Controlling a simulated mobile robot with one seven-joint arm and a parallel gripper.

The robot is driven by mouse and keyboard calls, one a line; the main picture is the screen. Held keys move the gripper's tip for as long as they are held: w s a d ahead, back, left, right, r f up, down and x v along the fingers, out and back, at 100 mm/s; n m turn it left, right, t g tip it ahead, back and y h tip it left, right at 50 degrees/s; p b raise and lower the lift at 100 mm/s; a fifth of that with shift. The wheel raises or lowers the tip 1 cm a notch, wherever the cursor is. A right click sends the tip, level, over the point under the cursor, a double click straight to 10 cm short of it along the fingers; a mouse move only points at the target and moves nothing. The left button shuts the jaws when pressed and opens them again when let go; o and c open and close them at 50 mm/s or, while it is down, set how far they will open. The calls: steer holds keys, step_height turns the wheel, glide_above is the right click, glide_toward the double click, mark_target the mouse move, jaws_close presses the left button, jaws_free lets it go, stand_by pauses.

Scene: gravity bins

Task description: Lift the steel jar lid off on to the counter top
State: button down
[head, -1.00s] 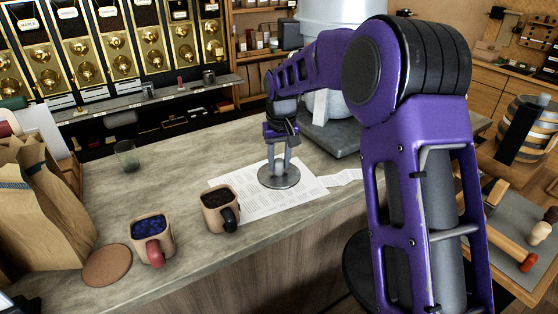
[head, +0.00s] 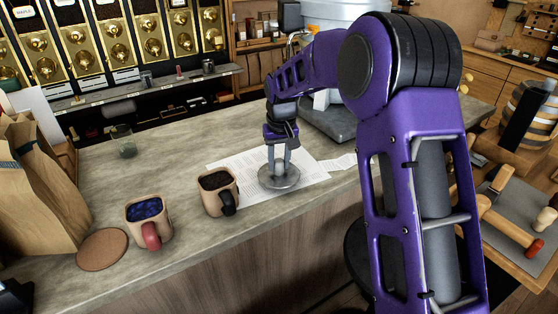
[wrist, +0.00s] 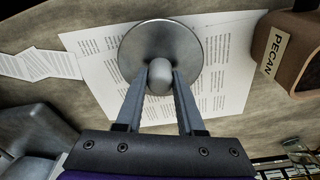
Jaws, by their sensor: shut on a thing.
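The steel jar lid (head: 291,182) is a flat grey disc with a round knob (wrist: 160,82). It is level at the printed sheets on the counter top (head: 100,180), near the front edge. In the wrist view the lid (wrist: 180,40) is over the white sheet. My gripper (head: 279,168) points down from above the lid. Its two fingers are shut on the knob, one on each side, also in the wrist view (wrist: 160,78). I cannot tell whether the lid touches the paper or hangs just above it. No jar is visible under it.
A tan mug (head: 217,197) with dark contents stands left of the lid; another mug (head: 149,224) holds blue pieces. A cork disc (head: 102,250), paper bag (head: 35,190) and small glass (head: 124,142) are farther left. A large grey-based machine (head: 335,120) stands behind.

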mark_target(281, 179)
steer(key=shift+f+b, duration=0.3)
steer(key=shift+f, duration=0.2)
steer(key=shift+c, duration=2.2)
jaws_free()
step_height(281, 179, up, 17)
steer(key=s+p, duration=0.1)
steer(key=s, duration=0.1)
steer(key=shift+s+d+p, duration=0.25)
steer(key=shift+d+p, duration=0.1)
steer(key=shift+r, duration=0.1)
